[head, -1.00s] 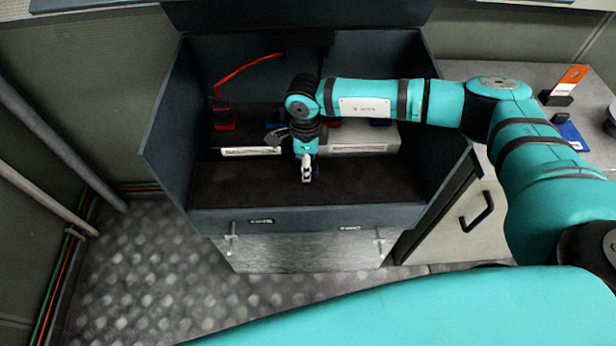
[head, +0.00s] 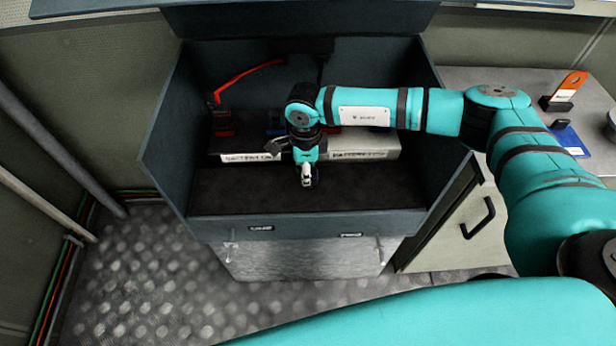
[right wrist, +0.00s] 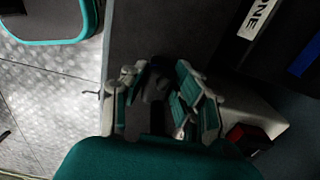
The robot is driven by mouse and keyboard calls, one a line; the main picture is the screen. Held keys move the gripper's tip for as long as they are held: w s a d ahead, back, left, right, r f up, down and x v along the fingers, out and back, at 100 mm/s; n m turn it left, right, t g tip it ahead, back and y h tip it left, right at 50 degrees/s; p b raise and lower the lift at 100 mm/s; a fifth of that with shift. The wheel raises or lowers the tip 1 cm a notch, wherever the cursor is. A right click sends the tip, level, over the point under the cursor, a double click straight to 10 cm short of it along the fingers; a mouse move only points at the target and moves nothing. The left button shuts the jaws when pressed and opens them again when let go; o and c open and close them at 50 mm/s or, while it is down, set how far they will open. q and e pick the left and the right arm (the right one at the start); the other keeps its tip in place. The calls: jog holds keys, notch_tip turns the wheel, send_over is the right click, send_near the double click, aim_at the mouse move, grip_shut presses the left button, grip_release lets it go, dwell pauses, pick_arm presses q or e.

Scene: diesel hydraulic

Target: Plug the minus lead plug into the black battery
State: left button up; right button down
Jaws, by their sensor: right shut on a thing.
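My right gripper (head: 307,180) points down over the dark floor of the open battery box, in front of the batteries. In the right wrist view my right gripper (right wrist: 158,100) is shut on a dark thing between its fingers, likely the minus lead plug (right wrist: 157,92), mostly hidden and in shadow. The black battery (head: 232,145) stands at the box's back left, with a white label, a red terminal at its left and a blue one at its right. The gripper is apart from it. My left gripper is out of view.
A grey battery (head: 375,146) stands to the right, with red and blue terminals. A red lead (head: 245,72) runs to the black battery's left end. Box walls (head: 166,140) enclose the space. A cabinet (head: 540,85) with tools stands at right.

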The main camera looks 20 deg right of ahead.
jog(key=shift+r, duration=0.2)
jog(key=shift+r+p, duration=0.7)
jog(key=shift+r, duration=0.55)
jog(key=shift+r, duration=0.15)
jog(key=shift+r+p, duration=1.15)
jog(key=shift+r, duration=0.75)
